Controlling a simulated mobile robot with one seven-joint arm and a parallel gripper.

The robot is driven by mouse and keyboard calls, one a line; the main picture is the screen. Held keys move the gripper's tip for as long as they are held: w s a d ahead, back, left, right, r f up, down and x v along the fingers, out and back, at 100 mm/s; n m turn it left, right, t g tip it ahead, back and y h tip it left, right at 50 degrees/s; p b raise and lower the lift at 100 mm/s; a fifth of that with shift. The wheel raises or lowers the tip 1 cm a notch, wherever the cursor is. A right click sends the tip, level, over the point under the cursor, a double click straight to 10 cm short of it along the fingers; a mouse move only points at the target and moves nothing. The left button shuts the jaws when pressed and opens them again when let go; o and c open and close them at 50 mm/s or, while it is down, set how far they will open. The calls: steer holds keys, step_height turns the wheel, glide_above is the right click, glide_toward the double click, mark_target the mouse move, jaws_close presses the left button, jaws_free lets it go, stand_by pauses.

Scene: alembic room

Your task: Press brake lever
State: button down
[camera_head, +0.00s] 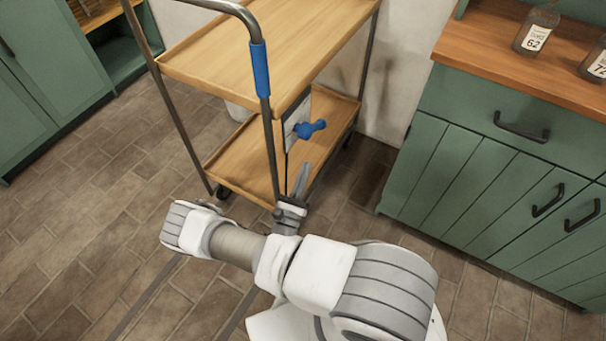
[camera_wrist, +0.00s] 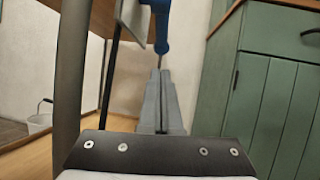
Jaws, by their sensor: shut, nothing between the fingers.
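A two-tier wooden cart (camera_head: 235,165) with a metal frame stands in front of me. A blue lever (camera_head: 310,129) sticks out from a pale plate (camera_head: 297,118) between the two shelves. The lever also shows at the top of the wrist view (camera_wrist: 159,22), with the plate (camera_wrist: 137,22) to its left. My gripper (camera_head: 303,176) is shut and empty, below the lever and apart from it in the head view. In the wrist view its fingers (camera_wrist: 160,75) point up towards the lever; whether the tips touch it is hard to tell there.
A cart post (camera_wrist: 68,80) stands close at the left of my gripper. A blue-gripped handle (camera_head: 260,69) rises at the cart's near side. Green cabinets (camera_head: 440,180) stand at the right, with bottles (camera_head: 536,28) on top. A white bucket (camera_wrist: 40,122) shows behind. Floor at the left is clear.

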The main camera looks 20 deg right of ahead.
steer(key=b+x, duration=0.1)
steer(key=x, duration=0.9)
steer(key=shift+b, duration=0.3)
